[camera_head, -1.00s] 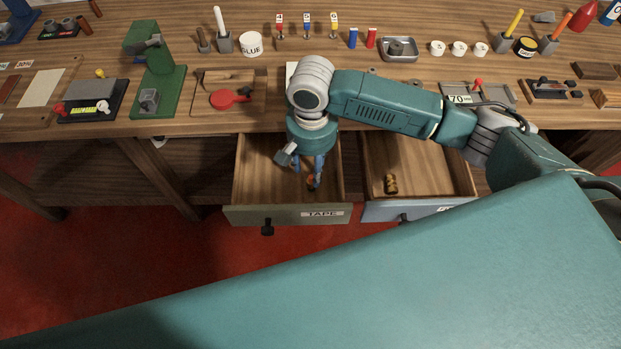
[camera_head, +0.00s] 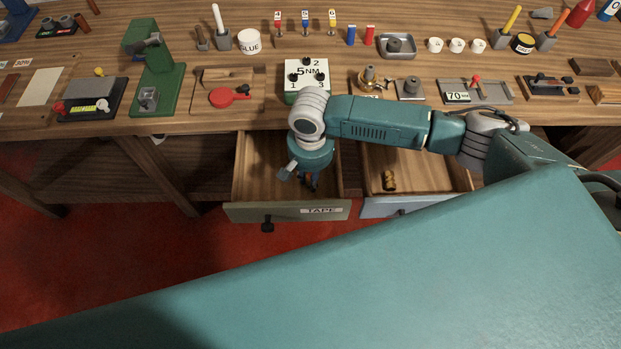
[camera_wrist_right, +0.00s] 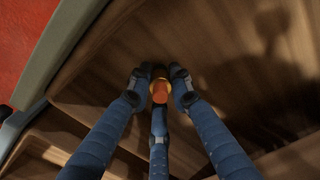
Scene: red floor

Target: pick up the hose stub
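A short orange piece with a yellow and dark end, which looks like the hose stub (camera_wrist_right: 160,91), is between the fingertips in the right wrist view. My right gripper (camera_head: 310,183) reaches down into the open drawer marked TAPE (camera_head: 240,212). Its blue fingers are drawn together around the piece, with dark tips close on both sides and the third finger in front; contact looks likely. The gripper also shows in the right wrist view (camera_wrist_right: 159,82). In the head view the piece is mostly hidden by the fingers. My left gripper is not in view.
A second open drawer (camera_head: 425,180) on the right holds a yellow-brown banded piece (camera_head: 389,181). The bench top (camera_head: 120,50) above carries several tools, a white 5NM plate (camera_head: 306,78) and a green stand (camera_head: 160,85). Drawer walls surround the gripper.

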